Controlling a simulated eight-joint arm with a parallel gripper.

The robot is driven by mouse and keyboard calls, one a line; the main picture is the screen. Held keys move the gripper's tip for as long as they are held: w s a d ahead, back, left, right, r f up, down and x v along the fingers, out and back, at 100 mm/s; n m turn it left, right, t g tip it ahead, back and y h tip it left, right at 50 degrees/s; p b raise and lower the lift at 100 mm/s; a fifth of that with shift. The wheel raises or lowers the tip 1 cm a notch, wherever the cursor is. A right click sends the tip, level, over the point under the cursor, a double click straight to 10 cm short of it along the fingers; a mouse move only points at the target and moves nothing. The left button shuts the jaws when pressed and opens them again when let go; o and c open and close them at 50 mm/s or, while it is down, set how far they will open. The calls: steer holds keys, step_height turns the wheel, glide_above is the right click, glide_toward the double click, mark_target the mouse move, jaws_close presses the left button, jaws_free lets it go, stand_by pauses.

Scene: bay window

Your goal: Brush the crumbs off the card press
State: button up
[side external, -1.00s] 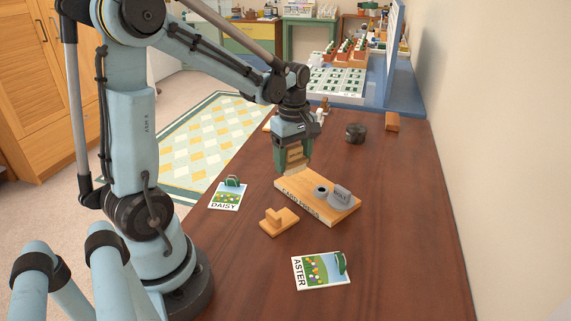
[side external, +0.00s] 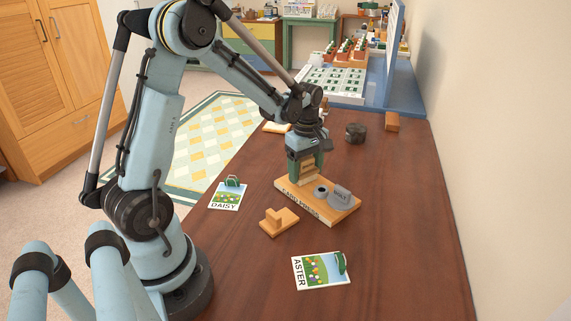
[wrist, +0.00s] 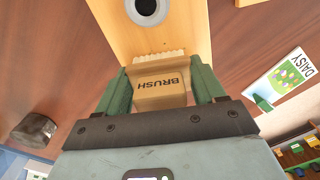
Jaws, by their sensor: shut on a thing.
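The card press (side external: 324,212) is a flat wooden board lettered CARD PRESS on the dark table. A grey weight (side external: 340,197) and a small dark-holed grey ring (side external: 321,192) stand on it. My gripper (side external: 306,172) is shut on a wooden brush, its green fingers on either side. The brush (wrist: 159,87), lettered BRUSH, shows in the wrist view with pale bristles against the board (wrist: 115,25). The bristles are at the board's far left part, touching or just above it; I cannot tell which.
A DAISY card (side external: 226,197) with a green clip lies left of the press. A small wooden block piece (side external: 279,221) and an ASTER card (side external: 320,270) lie nearer. A dark round tin (side external: 355,132) and wooden block (side external: 392,122) stand behind. The table's right side is clear.

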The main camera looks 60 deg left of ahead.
mark_target(292, 188)
steer(key=shift+w+a, duration=0.15)
steer(key=shift+w, duration=0.45)
steer(key=shift+w+a, duration=0.15)
steer(key=shift+w, duration=0.45)
steer(key=shift+s+d, duration=0.25)
steer(key=shift+s, duration=0.75)
steer(key=shift+s+d, duration=0.2)
steer(key=shift+s, duration=0.85)
steer(key=shift+s+d, duration=0.25)
steer(key=shift+s, duration=0.75)
steer(key=shift+s+f, duration=0.1)
steer(key=shift+s, duration=0.25)
step_height(292, 188, up, 8)
steer(key=shift+w+f, duration=0.1)
steer(key=shift+f, duration=0.05)
